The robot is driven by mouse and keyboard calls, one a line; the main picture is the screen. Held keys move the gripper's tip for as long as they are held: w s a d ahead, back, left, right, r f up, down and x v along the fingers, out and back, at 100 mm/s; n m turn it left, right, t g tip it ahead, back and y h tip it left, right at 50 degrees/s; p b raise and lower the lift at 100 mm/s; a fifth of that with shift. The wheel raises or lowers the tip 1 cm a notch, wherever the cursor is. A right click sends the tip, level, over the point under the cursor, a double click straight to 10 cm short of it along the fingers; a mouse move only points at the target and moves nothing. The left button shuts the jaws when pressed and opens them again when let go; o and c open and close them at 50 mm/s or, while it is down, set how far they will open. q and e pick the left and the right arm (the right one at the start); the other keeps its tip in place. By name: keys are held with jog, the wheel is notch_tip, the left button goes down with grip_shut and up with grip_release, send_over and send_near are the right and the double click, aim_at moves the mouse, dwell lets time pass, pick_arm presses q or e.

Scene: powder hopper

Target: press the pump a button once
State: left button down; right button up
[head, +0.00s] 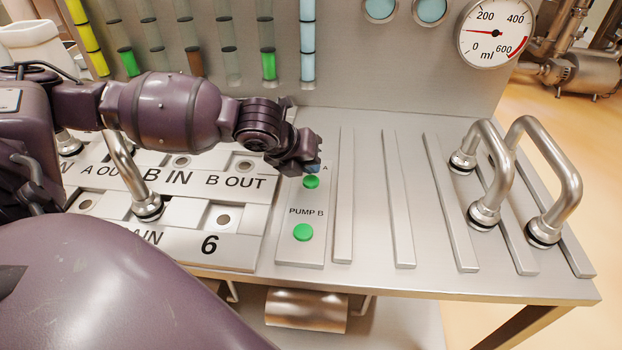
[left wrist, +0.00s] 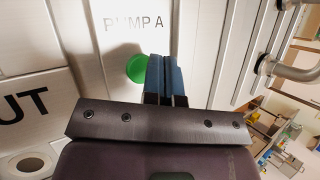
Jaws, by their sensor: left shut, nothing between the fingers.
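The pump A button (head: 311,182) is a green round button on a pale panel, under a label mostly covered by my gripper in the head view. It also shows in the left wrist view (left wrist: 136,68), below the "PUMP A" lettering. My left gripper (head: 314,170) is shut and empty, its blue fingertips just above the button's far edge. In the left wrist view the fingers (left wrist: 165,75) overlap the button's right side. I cannot tell whether they touch it. A second green button, pump B (head: 303,232), sits nearer on the same panel. My right gripper is not in view.
Left of the panel are labelled plates (head: 235,183) with sockets and a bent metal handle (head: 125,170). Metal pipe handles (head: 490,170) stand on the right over flat strips. A round ml gauge (head: 495,33) is on the back wall.

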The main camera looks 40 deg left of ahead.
pick_arm(q)
jog(key=shift+f, duration=0.1)
dwell(0.4)
jog(key=shift+f, duration=0.3)
jog(key=shift+f, duration=0.1)
dwell(0.3)
jog(key=shift+f, duration=0.3)
dwell(0.5)
jog(key=shift+r, duration=0.45)
jog(key=shift+r+p, duration=0.4)
jog(key=shift+p, duration=0.1)
